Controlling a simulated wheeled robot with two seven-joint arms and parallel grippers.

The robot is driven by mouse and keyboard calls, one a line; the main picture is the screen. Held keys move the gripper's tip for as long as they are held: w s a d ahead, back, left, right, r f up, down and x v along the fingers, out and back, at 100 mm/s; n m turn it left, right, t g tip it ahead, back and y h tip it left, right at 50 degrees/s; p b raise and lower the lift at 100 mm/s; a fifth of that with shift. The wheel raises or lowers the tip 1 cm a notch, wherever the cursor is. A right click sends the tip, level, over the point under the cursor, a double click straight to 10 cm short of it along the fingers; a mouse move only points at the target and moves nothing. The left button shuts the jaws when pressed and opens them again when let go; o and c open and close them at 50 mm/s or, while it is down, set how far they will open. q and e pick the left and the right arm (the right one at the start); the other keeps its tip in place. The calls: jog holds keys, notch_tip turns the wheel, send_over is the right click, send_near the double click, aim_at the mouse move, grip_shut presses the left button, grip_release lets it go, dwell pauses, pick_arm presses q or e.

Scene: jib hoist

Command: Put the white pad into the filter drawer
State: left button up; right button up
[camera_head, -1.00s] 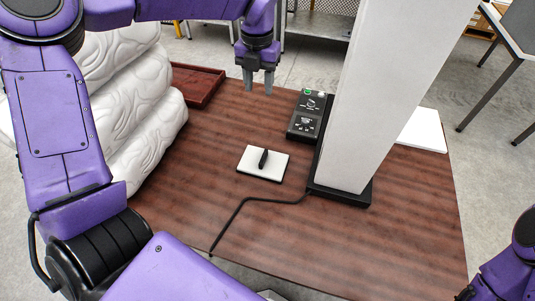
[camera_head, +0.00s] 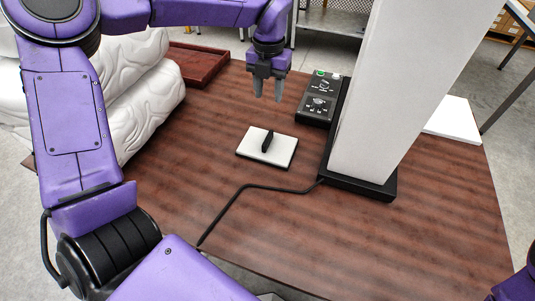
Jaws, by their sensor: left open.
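The white pad (camera_head: 281,151) lies flat on the brown wooden table, with a dark upright handle (camera_head: 267,142) on top. My left gripper (camera_head: 267,92) hangs above the table beyond the pad, fingers pointing down. It is open and empty, apart from the pad. My right arm shows only as a purple part at the lower right edge, and its fingers are not clear. A dark red tray-like box (camera_head: 200,64) sits at the table's far left; I cannot tell whether it is the filter drawer.
A tall white column on a black base (camera_head: 358,185) stands right of the pad, with a black control box (camera_head: 318,101) beside it. A black cable (camera_head: 240,190) runs across the front. White quilted padding (camera_head: 140,95) is at left. A white sheet (camera_head: 455,120) lies behind the column.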

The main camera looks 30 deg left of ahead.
pick_arm(q)
jog(key=b, duration=0.4)
send_over(268, 138)
notch_tip(268, 138, down, 7)
notch_tip(268, 138, down, 10)
jog(key=shift+a+f+p, duration=0.1)
jog(key=shift+p, duration=0.2)
grip_shut()
pick_arm(e)
notch_tip(268, 138, down, 6)
jog(key=shift+f, duration=0.15)
